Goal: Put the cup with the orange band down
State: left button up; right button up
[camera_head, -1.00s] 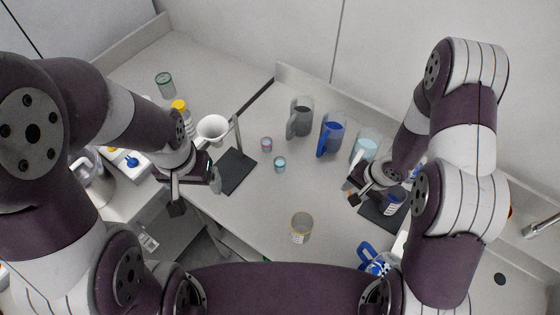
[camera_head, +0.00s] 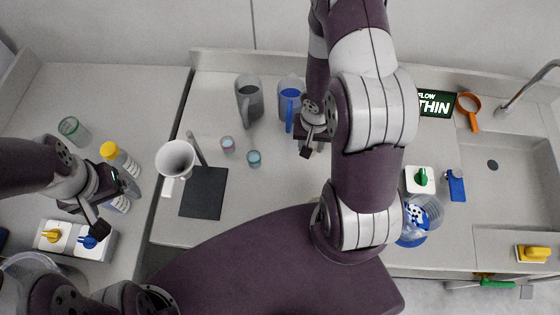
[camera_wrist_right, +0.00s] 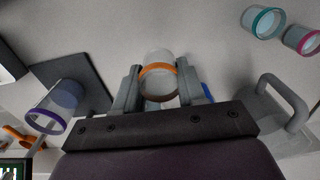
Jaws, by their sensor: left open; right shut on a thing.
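The cup with the orange band (camera_wrist_right: 160,62) is clear and stands between the fingers of my right gripper (camera_wrist_right: 158,84) in the right wrist view. The gripper is shut on it. I cannot tell whether the cup's base touches the worktop. In the head view my right gripper (camera_head: 310,142) is just in front of the blue jug (camera_head: 290,100), and the cup is not discernible there. My left gripper (camera_head: 114,206) is open and empty at the left, above the counter by the yellow and blue knobs.
A grey jug (camera_head: 248,98), a pink-rimmed cup (camera_head: 227,144) and a teal-rimmed cup (camera_head: 254,158) stand left of my right gripper. A purple-rimmed cup (camera_wrist_right: 58,104) is by a dark mat (camera_wrist_right: 92,72). Worktop around the small cups is bare.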

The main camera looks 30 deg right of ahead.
send_over(283, 165)
jog(key=f, duration=0.3)
jog(key=shift+s+d+f, duration=0.15)
jog(key=shift+d+f, duration=0.1)
jog(key=shift+f, duration=0.15)
jog(key=f, duration=0.2)
jog(key=f+b, duration=0.1)
jog(key=shift+a+f, duration=0.2)
jog(key=shift+f, duration=0.5)
pick_arm(q)
notch_tip(283, 165, down, 2)
jog(key=shift+w+f, duration=0.1)
jog(key=shift+f, duration=0.1)
jog(key=shift+a, duration=0.1)
pick_arm(e)
jog(key=shift+f+b, duration=0.2)
jog(key=shift+b, duration=0.2)
pick_arm(q)
jog(key=shift+f, duration=0.15)
pick_arm(e)
jog(key=o, duration=1)
